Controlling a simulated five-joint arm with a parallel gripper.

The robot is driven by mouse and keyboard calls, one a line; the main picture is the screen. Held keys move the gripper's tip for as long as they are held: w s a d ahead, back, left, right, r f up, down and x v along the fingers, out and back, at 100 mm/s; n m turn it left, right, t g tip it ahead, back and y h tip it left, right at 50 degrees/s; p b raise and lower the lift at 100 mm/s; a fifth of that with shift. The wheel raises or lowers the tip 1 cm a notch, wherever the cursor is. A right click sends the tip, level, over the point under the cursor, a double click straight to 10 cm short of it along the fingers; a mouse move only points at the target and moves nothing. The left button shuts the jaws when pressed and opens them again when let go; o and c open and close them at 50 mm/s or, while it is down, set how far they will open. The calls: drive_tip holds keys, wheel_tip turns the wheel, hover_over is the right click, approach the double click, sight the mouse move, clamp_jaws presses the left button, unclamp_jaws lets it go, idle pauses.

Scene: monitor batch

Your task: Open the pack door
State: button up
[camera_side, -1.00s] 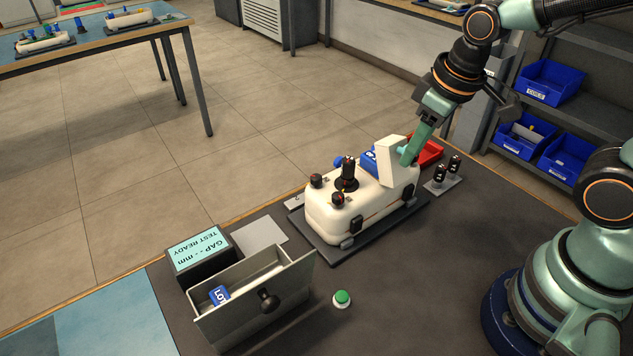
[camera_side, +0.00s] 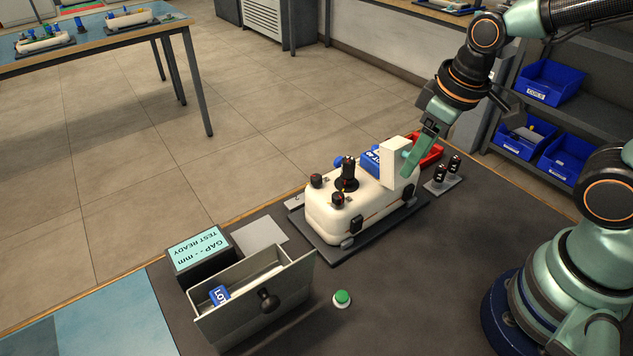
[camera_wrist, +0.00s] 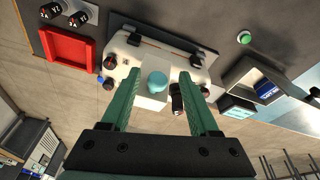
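The white pack (camera_side: 335,215) sits on a dark plate on the bench in the side view. Its door (camera_side: 395,165) is a white panel standing up from the right end, seen in the wrist view as a pale panel (camera_wrist: 151,101). The door's round teal knob (camera_wrist: 157,82) shows between my fingers in the wrist view. My gripper (camera_wrist: 160,73) has its green fingers spread, with a gap on each side of the knob. In the side view my gripper (camera_side: 411,165) is beside the door's right face, largely covering the knob.
A blue labelled block (camera_side: 371,159) is behind the door, with a red tray (camera_side: 431,150) beyond. Two black cells (camera_side: 447,171) stand on a small plate at right. An open grey drawer (camera_side: 285,305) and a green button (camera_side: 342,299) are in front. The right bench surface is mostly clear.

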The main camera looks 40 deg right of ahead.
drive_tip(key=shift+r, duration=0.15)
drive_tip(key=shift+r, duration=0.3)
drive_tip(key=v, duration=1.1)
drive_tip(key=shift+s, duration=0.15)
drive_tip(key=w+d+f+m+t, duration=0.2)
drive_tip(key=w+d+f+m, duration=0.1)
drive_tip(key=shift+w+f+t, duration=0.3)
drive_tip(key=shift+f+t, duration=0.05)
drive_tip(key=shift+t, duration=0.05)
